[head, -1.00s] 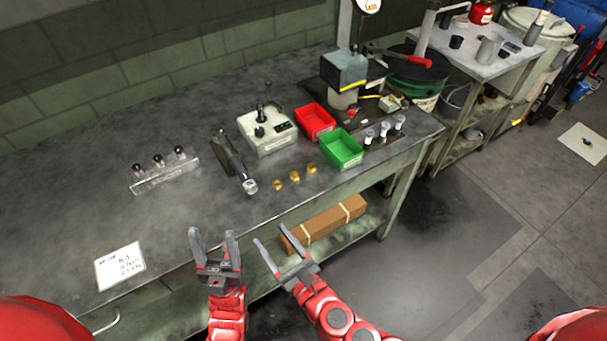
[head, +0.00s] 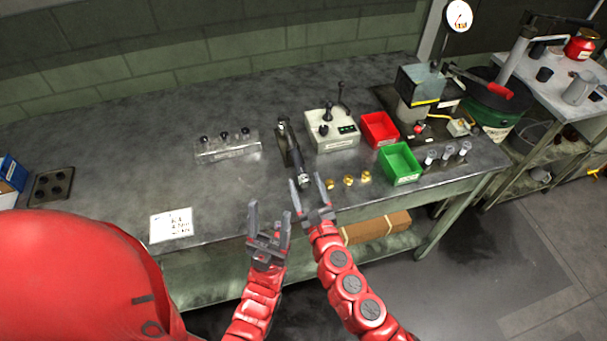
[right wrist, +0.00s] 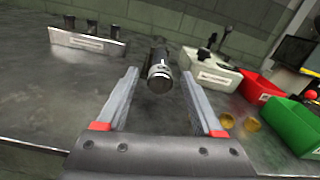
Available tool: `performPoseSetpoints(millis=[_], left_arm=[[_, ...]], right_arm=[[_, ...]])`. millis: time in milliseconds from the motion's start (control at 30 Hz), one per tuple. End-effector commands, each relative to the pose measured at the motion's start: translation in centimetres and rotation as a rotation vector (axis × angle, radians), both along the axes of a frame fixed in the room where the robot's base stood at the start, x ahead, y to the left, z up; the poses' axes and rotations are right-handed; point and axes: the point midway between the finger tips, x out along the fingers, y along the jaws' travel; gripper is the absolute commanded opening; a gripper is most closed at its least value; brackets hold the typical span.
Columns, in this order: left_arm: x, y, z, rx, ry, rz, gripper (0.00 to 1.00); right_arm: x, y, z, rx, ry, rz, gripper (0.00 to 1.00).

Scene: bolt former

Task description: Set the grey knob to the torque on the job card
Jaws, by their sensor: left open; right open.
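A dark cylindrical tool lies in a black holder (head: 287,146) on the bench. Its near end carries a grey knob (head: 304,181), which also shows in the right wrist view (right wrist: 159,79). My right gripper (head: 306,179) is open and lined up with the knob, which appears between its fingertips. I cannot tell whether the knob is inside the jaws or just beyond them. The white job card (head: 171,225) lies near the bench's front edge; its handwriting is too small to read. My left gripper (head: 269,210) is open and empty in front of the bench edge.
Several brass pieces (head: 348,181) lie right of the knob, before red (head: 379,129) and green (head: 400,163) bins. The bench around the card is clear.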

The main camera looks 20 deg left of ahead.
Motion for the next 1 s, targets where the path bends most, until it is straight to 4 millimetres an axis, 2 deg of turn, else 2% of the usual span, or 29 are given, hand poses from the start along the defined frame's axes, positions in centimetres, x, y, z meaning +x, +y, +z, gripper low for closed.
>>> performPoseSetpoints(millis=[200, 600, 900, 967, 1000], left_arm=[[0.0, 0.0, 0.2, 0.000, 0.000, 0.000, 0.60], [0.0, 0.0, 0.2, 0.000, 0.000, 0.000, 0.60], [0.0, 0.0, 0.2, 0.000, 0.000, 0.000, 0.60], [0.0, 0.0, 0.2, 0.000, 0.000, 0.000, 0.60], [0.0, 0.0, 0.2, 0.000, 0.000, 0.000, 0.60]], right_arm=[[2.0, 1.2, 0.0, 0.000, -0.001, -0.004, 0.68], [2.4, 1.6, 0.0, 0.000, 0.000, 0.000, 0.66], [2.4, 1.6, 0.0, 0.000, 0.000, 0.000, 0.12], [2.4, 1.6, 0.0, 0.000, 0.000, 0.000, 0.02], [2.4, 1.6, 0.0, 0.000, 0.000, 0.000, 0.00]])
